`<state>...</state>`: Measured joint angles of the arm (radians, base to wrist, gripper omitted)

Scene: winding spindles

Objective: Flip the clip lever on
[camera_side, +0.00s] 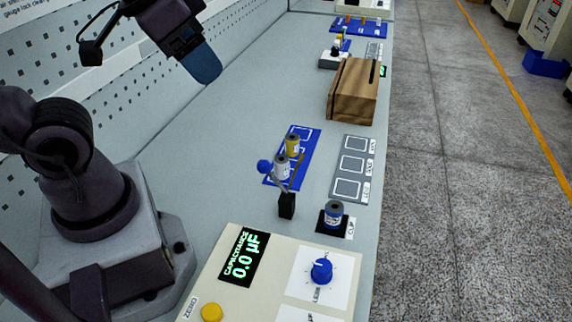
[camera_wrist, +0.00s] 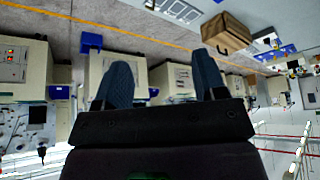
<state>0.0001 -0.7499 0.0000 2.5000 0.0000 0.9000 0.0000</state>
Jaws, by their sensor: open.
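In the side view, a black clip post (camera_side: 287,206) stands behind the cream meter, with a thin arm rising from it. A blue ball knob (camera_side: 264,167) at the left looks like the end of the clip lever; whether it joins the post is unclear. A silver spool (camera_side: 281,169) and a yellow spool (camera_side: 292,146) stand on the blue mat. A blue spool (camera_side: 334,212) stands on a black pad. My gripper (camera_side: 205,68) is high at the upper left, far from the lever. In the wrist view my gripper (camera_wrist: 163,82) has its blue fingers apart, with nothing between them.
The meter (camera_side: 212,270) has a blue dial (camera_side: 321,270), a yellow button (camera_side: 211,312) and a display (camera_side: 244,256) reading 0.0 µF. A grey slotted tray (camera_side: 352,170) lies at the right. The bench left of the mat is clear.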

